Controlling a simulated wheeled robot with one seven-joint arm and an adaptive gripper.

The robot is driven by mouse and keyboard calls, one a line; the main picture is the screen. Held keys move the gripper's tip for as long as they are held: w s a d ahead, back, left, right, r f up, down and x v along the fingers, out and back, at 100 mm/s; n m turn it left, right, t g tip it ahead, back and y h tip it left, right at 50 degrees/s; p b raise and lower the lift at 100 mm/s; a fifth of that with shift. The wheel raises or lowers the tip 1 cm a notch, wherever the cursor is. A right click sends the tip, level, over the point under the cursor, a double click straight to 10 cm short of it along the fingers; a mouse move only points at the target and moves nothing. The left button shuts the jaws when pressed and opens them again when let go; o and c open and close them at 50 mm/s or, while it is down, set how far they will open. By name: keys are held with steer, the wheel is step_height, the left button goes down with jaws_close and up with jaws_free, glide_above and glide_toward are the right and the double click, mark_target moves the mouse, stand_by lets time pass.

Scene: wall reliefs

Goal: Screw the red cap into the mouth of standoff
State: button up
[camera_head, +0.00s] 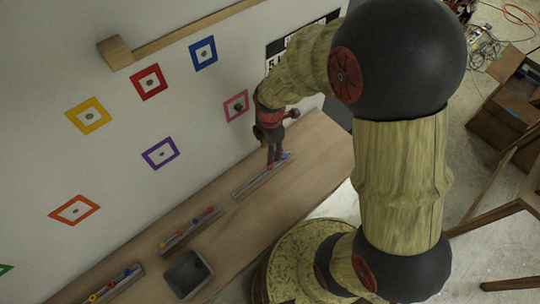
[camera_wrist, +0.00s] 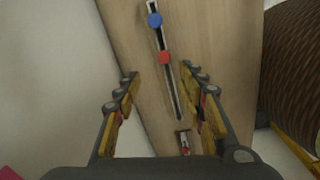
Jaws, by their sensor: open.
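A red cap (camera_wrist: 165,57) sits on a narrow dark rail (camera_wrist: 172,90) in the wrist view, with a blue cap (camera_wrist: 154,19) further along it. My gripper (camera_wrist: 160,75) is open and empty above the rail, its fingers on either side. In the head view my gripper (camera_head: 274,158) hangs over the rail (camera_head: 250,186) on the wooden ledge; the blue cap (camera_head: 285,156) shows beside it. It hides the red cap there. Standoffs stick out of the wall inside coloured frames, including the red frame's standoff (camera_head: 151,83) and the pink frame's standoff (camera_head: 239,106).
The wooden ledge (camera_head: 235,215) runs along the wall. Two more rails with coloured caps (camera_head: 188,228) (camera_head: 115,283) and a grey bin (camera_head: 187,273) stand on it to the left. A wooden beam (camera_head: 185,32) juts from the wall above.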

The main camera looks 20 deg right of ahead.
mark_target(270, 166)
step_height(270, 166, down, 3)
steer(key=shift+s+r+n+g+p, duration=0.1)
steer(key=shift+r+n+g+p, duration=0.15)
steer(key=shift+n+p, duration=0.65)
steer(key=shift+n, duration=0.3)
step_height(270, 166, down, 8)
steer(key=shift+d+r+b, duration=0.15)
steer(key=shift+r+b, duration=0.05)
steer(key=shift+b, duration=0.15)
steer(key=c, duration=0.3)
steer(key=c, duration=0.6)
steer(key=shift+r, duration=0.1)
